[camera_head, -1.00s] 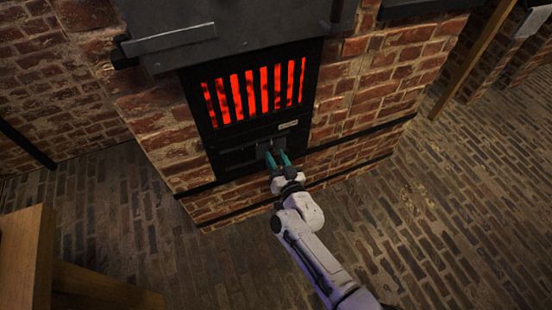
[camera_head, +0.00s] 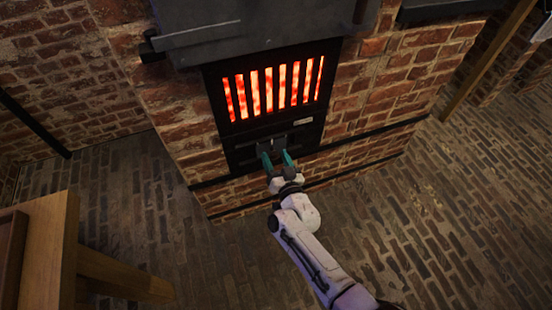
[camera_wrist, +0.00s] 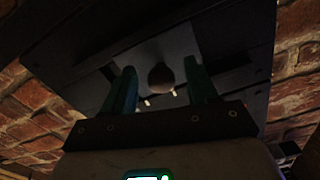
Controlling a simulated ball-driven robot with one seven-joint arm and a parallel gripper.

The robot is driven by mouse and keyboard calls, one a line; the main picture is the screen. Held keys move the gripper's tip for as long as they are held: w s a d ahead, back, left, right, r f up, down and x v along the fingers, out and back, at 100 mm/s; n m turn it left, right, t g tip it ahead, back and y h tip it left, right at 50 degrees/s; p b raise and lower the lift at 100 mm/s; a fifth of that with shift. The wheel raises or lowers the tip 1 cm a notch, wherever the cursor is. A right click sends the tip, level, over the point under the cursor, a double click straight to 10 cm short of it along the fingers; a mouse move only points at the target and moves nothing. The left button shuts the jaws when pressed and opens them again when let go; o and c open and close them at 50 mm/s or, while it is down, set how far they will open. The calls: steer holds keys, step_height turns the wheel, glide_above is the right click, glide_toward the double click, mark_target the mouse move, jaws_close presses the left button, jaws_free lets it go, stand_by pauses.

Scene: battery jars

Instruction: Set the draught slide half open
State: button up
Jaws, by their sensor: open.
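The draught slide (camera_head: 271,145) is a grey plate on the dark panel below the glowing grate. In the wrist view the slide (camera_wrist: 186,45) shows as a lighter band on the dark panel, with a round dark knob (camera_wrist: 161,77). My gripper (camera_head: 277,157) is in front of the slide with its teal fingers spread. In the wrist view my gripper (camera_wrist: 159,80) has one finger on each side of the knob, with a visible gap on both sides. The knob is too small to make out in the head view.
The glowing grate (camera_head: 273,88) is above the slide, in a brick furnace wall (camera_head: 385,90). A dark ledge (camera_head: 235,30) juts out above it. A wooden piece of furniture (camera_head: 50,240) stands at the lower left. The brick floor (camera_head: 440,220) at the right is clear.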

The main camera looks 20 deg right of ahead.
steer(key=s+p, duration=0.3)
steer(key=s, duration=0.7)
steer(key=shift+s, duration=0.4)
steer(key=s+d+r+n+g, duration=0.1)
steer(key=s+d+r+g, duration=0.2)
steer(key=s+g, duration=0.45)
steer(key=s+d+r+n+g, duration=0.15)
steer(key=s+d+g, duration=0.25)
steer(key=s, duration=0.7)
steer(key=s+d+r+g, duration=0.3)
steer(key=s+g, duration=0.2)
steer(key=s, duration=0.4)
step_height(320, 180, up, 17)
steer(key=p, duration=1.6)
steer(key=shift+f, duration=0.15)
